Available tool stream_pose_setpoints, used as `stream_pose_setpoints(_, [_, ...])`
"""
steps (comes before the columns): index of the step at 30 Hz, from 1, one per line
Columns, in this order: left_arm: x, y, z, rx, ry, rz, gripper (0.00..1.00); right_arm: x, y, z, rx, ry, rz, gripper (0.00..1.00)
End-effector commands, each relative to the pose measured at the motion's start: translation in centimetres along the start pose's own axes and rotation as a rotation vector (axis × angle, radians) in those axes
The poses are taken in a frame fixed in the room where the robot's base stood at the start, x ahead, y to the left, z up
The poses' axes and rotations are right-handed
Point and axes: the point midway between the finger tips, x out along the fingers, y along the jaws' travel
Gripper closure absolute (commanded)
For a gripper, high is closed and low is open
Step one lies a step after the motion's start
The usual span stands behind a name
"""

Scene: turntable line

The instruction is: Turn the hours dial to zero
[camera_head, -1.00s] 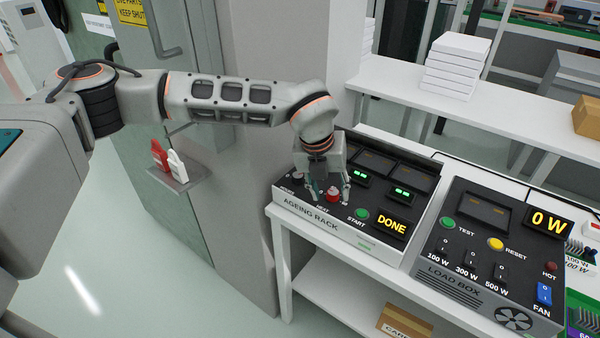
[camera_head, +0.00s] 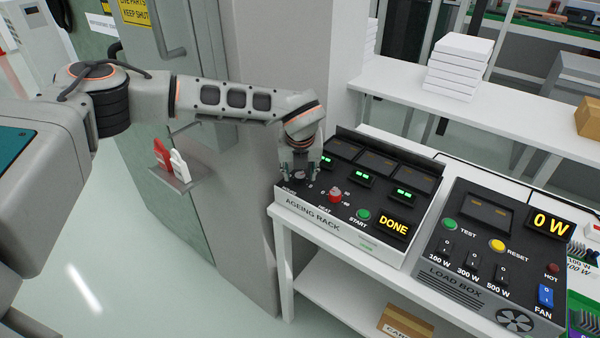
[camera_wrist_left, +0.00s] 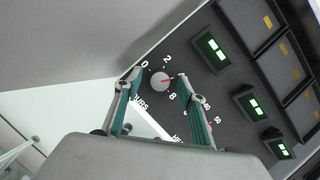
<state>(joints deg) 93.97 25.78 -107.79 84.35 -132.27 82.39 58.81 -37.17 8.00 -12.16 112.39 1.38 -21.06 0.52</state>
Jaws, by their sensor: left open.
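The hours dial is a round grey knob (camera_wrist_left: 159,82) with a red pointer mark. The red mark points right in that view, between the 2 and the 8, not at the 0. The dial sits at the left end of the ageing rack's sloping black panel (camera_head: 345,222). My left gripper (camera_head: 300,173), also in the left wrist view (camera_wrist_left: 158,77), is open with one finger on each side of the dial. Contact cannot be told. My right gripper is out of view.
A red HEAT knob (camera_head: 335,195), a green START button (camera_head: 363,214) and a DONE display (camera_head: 394,228) lie right of the dial. The load box (camera_head: 455,277) stands further right. A grey pillar (camera_head: 245,190) is close on the left.

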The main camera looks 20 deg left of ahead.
Motion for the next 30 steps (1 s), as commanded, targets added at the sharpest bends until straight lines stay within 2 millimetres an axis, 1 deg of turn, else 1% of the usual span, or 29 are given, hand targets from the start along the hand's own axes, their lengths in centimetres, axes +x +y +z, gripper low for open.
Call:
stream_pose_setpoints(6, [0.06, -0.01, -0.02, 0.000, 0.000, 0.000, 0.60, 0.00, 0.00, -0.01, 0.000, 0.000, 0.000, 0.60])
stream_pose_setpoints(7, [0.06, -0.01, -0.02, 0.000, 0.000, 0.000, 0.65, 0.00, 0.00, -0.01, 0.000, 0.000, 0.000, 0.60])
stream_pose_setpoints(8, [0.06, -0.01, -0.02, 0.000, 0.000, 0.000, 0.73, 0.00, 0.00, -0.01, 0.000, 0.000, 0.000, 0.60])
stream_pose_setpoints(9, [0.06, -0.01, -0.03, 0.000, 0.000, 0.000, 0.83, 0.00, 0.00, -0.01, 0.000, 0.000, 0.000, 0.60])
stream_pose_setpoints(11, [0.06, -0.01, -0.03, 0.000, 0.000, 0.000, 0.97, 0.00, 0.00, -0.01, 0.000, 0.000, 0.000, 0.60])
stream_pose_setpoints(22, [0.10, -0.03, -0.06, -0.030, 0.001, 0.013, 0.97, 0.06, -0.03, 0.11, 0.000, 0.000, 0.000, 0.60])
stream_pose_setpoints(26, [0.15, -0.13, -0.09, -0.081, 0.001, 0.035, 0.97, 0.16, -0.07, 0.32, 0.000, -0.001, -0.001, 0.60])
stream_pose_setpoints(30, [0.19, -0.22, -0.12, -0.170, 0.002, 0.071, 0.97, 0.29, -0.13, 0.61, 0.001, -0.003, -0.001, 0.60])
